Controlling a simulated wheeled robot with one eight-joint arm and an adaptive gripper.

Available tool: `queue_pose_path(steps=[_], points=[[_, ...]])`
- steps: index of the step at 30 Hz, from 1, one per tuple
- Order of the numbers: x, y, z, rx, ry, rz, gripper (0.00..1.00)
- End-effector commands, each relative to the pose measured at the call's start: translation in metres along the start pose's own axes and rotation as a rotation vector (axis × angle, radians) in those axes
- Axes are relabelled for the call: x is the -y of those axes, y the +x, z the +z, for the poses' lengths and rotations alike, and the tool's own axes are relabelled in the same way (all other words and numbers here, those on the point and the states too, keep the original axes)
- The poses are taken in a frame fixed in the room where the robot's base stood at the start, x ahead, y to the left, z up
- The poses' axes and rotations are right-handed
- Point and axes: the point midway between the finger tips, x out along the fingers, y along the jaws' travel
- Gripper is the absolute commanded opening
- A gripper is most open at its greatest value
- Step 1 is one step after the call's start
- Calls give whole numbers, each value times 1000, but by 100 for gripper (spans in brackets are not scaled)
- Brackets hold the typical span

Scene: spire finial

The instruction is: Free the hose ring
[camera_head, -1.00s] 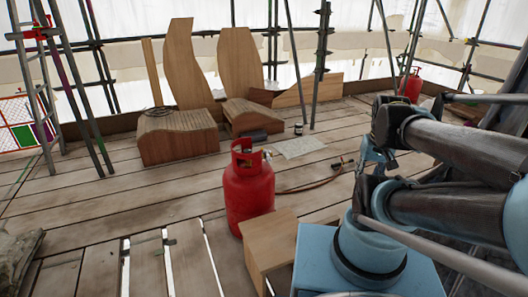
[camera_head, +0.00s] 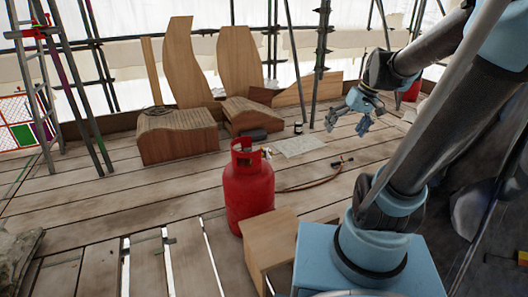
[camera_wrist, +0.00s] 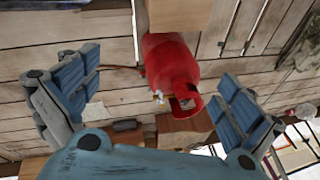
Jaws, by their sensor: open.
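A dark hose (camera_head: 318,184) lies on the planks to the right of a red gas cylinder (camera_head: 248,193), with a fitting (camera_head: 343,160) at its far end. The cylinder (camera_wrist: 165,62) also shows in the wrist view, with the hose (camera_wrist: 122,68) at its left. A thin coil (camera_head: 160,110) lies on the left ribbed wooden block, around the foot of an upright wooden strip; I cannot tell which of these is the hose ring. My gripper (camera_head: 347,118) is open and empty, raised above the deck. Its spread fingers (camera_wrist: 155,90) frame the cylinder in the wrist view, apart from it.
Two ribbed wooden blocks (camera_head: 178,138) stand at the back, with tall boards behind. A plywood box (camera_head: 268,240) is right of the cylinder's foot. A pale sheet (camera_head: 300,146) lies on the deck. Scaffold poles (camera_head: 322,60) rise behind. Gaps split the front planks.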

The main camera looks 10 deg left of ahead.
Motion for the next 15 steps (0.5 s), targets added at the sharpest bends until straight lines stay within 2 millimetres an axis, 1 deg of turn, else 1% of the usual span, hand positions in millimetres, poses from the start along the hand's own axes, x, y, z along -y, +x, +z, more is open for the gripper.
queue_pose_path(steps=[1,8,15], points=[[0,-1,-16,-2,-21,-21,100],[0,3,-79,-22,-133,-129,100],[-1,17,-144,-55,-255,-239,100]])
